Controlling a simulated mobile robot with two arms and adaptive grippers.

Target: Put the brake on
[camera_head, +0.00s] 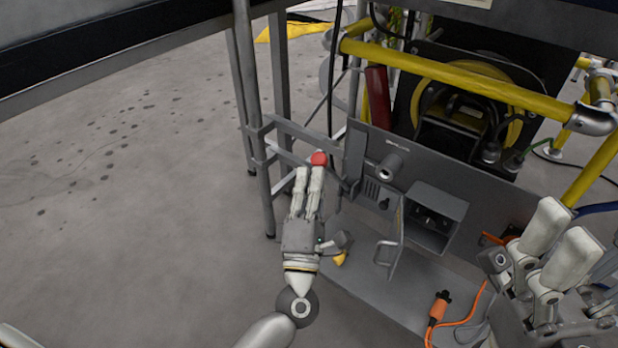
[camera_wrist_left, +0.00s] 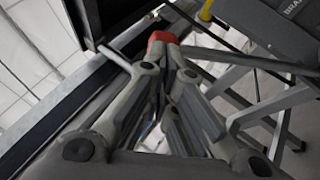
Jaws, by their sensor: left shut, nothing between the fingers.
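A red knob (camera_head: 318,158) shows right at the tips of my left gripper (camera_head: 309,172). In the left wrist view the red knob (camera_wrist_left: 163,37) sits just beyond the fingertips. The fingers are shut with nothing between them. They look close to the knob, but I cannot tell whether they touch it. The lever below the knob is mostly hidden by the fingers. A grey panel edge with the letters "BRA" (camera_wrist_left: 292,8) is in the upper right of that view. My right gripper (camera_head: 560,225) is at the right of the head view; its opening is unclear.
A grey open box (camera_head: 437,215) is fixed on the grey panel (camera_head: 490,215). An orange connector (camera_head: 438,306) with cable lies below it. Yellow rails (camera_head: 455,77) cross above. Metal frame legs (camera_head: 253,120) stand left; the floor further left is clear.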

